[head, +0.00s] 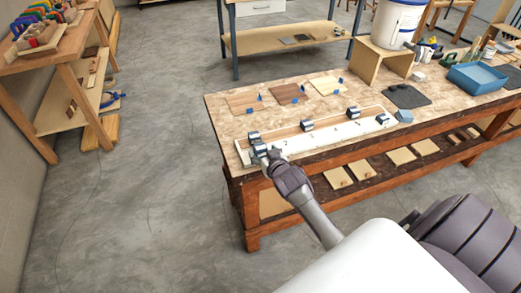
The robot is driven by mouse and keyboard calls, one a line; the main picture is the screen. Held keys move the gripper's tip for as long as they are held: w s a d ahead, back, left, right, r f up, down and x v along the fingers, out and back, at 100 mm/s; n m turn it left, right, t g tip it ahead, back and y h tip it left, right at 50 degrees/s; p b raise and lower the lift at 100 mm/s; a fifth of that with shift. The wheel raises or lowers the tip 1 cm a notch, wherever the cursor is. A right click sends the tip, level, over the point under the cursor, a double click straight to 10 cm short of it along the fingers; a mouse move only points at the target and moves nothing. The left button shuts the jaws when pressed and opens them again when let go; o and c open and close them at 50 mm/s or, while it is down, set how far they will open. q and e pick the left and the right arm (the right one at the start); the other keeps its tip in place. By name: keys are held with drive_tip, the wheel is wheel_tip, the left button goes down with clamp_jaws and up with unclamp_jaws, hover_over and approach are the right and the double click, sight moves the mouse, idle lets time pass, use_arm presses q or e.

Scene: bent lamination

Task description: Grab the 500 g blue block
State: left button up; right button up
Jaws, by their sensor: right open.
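A plain blue-grey block (404,115) sits on the workbench just off the right end of a long pale strip (335,134). No weight marking can be read on it. Several small dark blocks with grey tops stand along the strip, one of them (307,125) near its middle and another (254,137) at its left end. My right gripper (271,155) is open at the bench's front left corner, close to the left-end blocks and well left of the blue-grey block. Whether its fingers touch a block cannot be told. My left gripper is out of view.
Three thin wooden panels (287,94) with small blue pieces lie behind the strip. A dark cloth (407,96), a blue tray (478,77) and a white bucket (398,22) on a wooden stand (382,60) occupy the right side. Open floor (150,190) lies to the left.

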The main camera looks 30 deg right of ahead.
sight(262, 152)
drive_tip(key=shift+x, duration=2)
drive_tip(key=shift+s+f, duration=0.15)
drive_tip(key=shift+f, duration=0.05)
clamp_jaws()
drive_tip(key=shift+r, duration=0.1)
